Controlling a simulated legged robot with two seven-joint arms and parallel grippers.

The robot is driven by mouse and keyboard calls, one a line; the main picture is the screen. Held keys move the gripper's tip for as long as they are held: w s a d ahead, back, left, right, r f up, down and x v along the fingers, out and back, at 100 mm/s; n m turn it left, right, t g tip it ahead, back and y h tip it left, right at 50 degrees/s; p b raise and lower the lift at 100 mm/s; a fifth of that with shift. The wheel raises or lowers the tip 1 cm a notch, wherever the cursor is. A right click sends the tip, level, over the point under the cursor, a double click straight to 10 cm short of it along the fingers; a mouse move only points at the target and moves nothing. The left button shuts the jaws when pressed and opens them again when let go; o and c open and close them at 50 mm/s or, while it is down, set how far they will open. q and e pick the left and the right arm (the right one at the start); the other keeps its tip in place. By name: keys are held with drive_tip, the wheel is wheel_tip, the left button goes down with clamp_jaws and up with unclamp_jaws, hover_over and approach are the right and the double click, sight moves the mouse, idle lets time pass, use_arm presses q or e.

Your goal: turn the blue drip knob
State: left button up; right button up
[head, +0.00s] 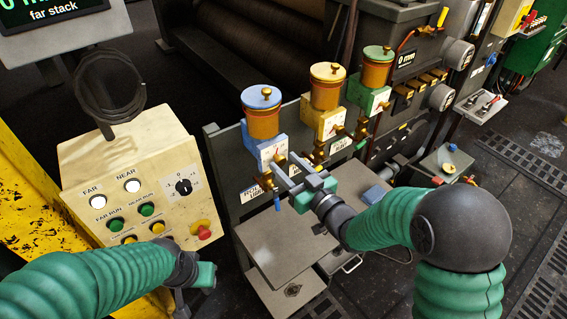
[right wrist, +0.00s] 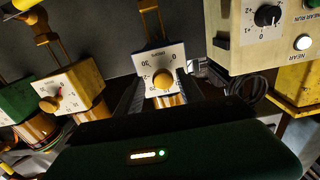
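The blue oiler (head: 261,98) has a blue lid, an amber body and a blue block with a white dial (head: 270,151). Its brass drip knob (right wrist: 163,80) shows in the right wrist view in front of the white dial (right wrist: 152,58). My right gripper (head: 284,169) is open, its grey fingers apart and pointing at this dial. In the right wrist view the fingers reach to both sides of the knob; contact cannot be made out. The knob is partly hidden by the fingers in the head view. My left gripper (head: 197,287) is low at the left; its fingers are unclear.
A yellow oiler (head: 328,87) and a green oiler (head: 377,70) stand close to the right of the blue one. A cream control panel (head: 150,190) with buttons, a dial and a red knob stands at the left. A grey plate (head: 285,245) lies below my right gripper.

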drive_tip(key=shift+w+d, duration=0.1)
drive_tip(key=shift+c, duration=2.3)
drive_tip(key=shift+a, duration=0.2)
drive_tip(key=shift+c, duration=1.3)
drive_tip(key=shift+a, duration=0.35)
clamp_jaws()
drive_tip(key=shift+d, duration=0.1)
drive_tip(key=shift+w+d+f+n+b, duration=0.15)
drive_tip(key=shift+f+n+b, duration=0.2)
drive_tip(key=shift+n+b, duration=0.75)
drive_tip(key=shift+r+b, duration=0.1)
drive_tip(key=shift+b, duration=0.35)
drive_tip(key=shift+r+n, duration=0.25)
drive_tip(key=shift+n, duration=0.25)
drive_tip(key=shift+o, duration=2.4)
unclamp_jaws()
drive_tip(key=o, duration=0.4)
drive_tip(key=shift+f, duration=0.1)
use_arm(q)
drive_tip(key=x, duration=0.3)
drive_tip(key=shift+s+a+f, duration=0.1)
drive_tip(key=shift+s+a, duration=0.05)
drive_tip(key=shift+s, duration=0.05)
use_arm(e)
drive_tip(key=shift+o, duration=0.2)
use_arm(q)
drive_tip(key=shift+s, duration=0.1)
use_arm(e)
drive_tip(key=shift+a, duration=0.2)
